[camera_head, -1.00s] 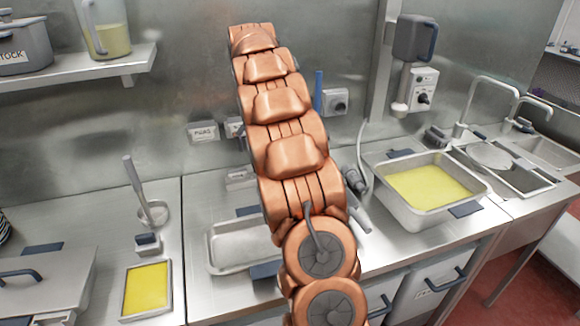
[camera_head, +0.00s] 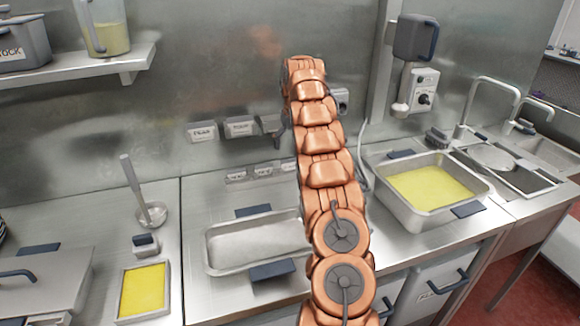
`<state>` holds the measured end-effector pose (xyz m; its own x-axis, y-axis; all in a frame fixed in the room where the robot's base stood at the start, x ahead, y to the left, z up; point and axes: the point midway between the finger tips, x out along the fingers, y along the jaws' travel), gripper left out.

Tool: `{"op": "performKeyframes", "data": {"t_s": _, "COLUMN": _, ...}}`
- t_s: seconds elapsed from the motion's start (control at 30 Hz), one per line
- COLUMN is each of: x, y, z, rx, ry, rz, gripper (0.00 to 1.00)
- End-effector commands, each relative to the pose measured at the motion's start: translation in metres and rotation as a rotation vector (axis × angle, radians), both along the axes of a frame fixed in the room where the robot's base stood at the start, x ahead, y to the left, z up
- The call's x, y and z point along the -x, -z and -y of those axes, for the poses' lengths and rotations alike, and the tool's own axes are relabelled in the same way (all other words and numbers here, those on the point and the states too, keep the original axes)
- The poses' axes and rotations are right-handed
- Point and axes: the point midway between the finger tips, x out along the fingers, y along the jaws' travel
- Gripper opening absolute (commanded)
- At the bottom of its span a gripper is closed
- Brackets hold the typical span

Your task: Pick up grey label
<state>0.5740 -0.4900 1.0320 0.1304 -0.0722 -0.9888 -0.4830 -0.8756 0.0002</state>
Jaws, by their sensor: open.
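Several small grey label pieces with pale faces and dark print sit at the back of the counter. I cannot tell which one the task means. My copper arm rises in front of them and bends away toward the wall.
A shallow steel tray (camera_head: 222,266) lies below the labels. A yellow-filled pan (camera_head: 408,211) stands right, before the sinks. A small yellow-filled tray (camera_head: 123,312) and a ladle-like tool (camera_head: 132,178) are left. A shelf (camera_head: 75,72) juts out upper left.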

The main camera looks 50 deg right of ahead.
Motion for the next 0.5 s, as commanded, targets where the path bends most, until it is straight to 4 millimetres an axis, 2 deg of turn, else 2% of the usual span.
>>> {"op": "performKeyframes", "data": {"t_s": 0.5, "x": -0.005, "y": 0.031, "z": 0.002, "rx": -0.001, "ry": 0.0, "rz": -0.003, "gripper": 0.98}}
